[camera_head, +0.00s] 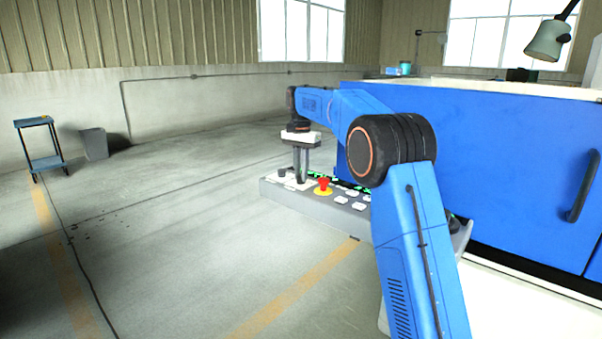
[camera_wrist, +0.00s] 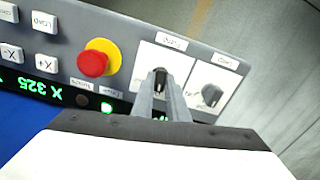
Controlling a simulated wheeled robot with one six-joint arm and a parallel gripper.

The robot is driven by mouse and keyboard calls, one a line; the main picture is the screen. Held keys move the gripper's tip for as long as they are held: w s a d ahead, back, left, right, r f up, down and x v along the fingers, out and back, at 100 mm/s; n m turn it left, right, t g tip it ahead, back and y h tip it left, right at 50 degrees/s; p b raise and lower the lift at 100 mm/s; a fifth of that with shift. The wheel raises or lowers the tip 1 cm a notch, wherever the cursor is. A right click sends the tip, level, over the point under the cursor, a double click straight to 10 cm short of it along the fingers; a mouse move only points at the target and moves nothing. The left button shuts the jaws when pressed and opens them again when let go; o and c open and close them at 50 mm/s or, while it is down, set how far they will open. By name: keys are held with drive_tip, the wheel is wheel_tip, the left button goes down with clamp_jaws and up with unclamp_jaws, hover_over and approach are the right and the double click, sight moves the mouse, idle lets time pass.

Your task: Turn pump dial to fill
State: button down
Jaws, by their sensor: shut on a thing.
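The control panel (camera_head: 347,205) juts out from the blue machine and carries two black dials on white plates. My gripper (camera_wrist: 162,84) points down at the panel, its two grey fingers shut on the dial nearer the red button (camera_wrist: 160,76). Only the top of that dial shows past the fingers, and its pointer setting cannot be made out. The other dial (camera_wrist: 211,95) stands free to the right in the wrist view, with its pointer slanted. The small labels are too blurred to tell which is the pump dial. In the head view my gripper (camera_head: 301,181) is upright over the panel's far end.
A red mushroom button (camera_wrist: 93,63) on a yellow ring sits beside the held dial. Several white keys (camera_wrist: 45,22) and a green-lit display (camera_wrist: 42,88) lie beyond it. The blue machine cabinet (camera_head: 480,170) rises behind the panel.

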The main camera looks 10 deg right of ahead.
drive_tip(key=n, duration=0.4)
drive_tip(key=shift+n, duration=2.4)
drive_tip(key=c, duration=1.7)
unclamp_jaws()
drive_tip(key=shift+c, duration=0.2)
wheel_tip(320, 180, up, 17)
drive_tip(key=shift+r, duration=0.2)
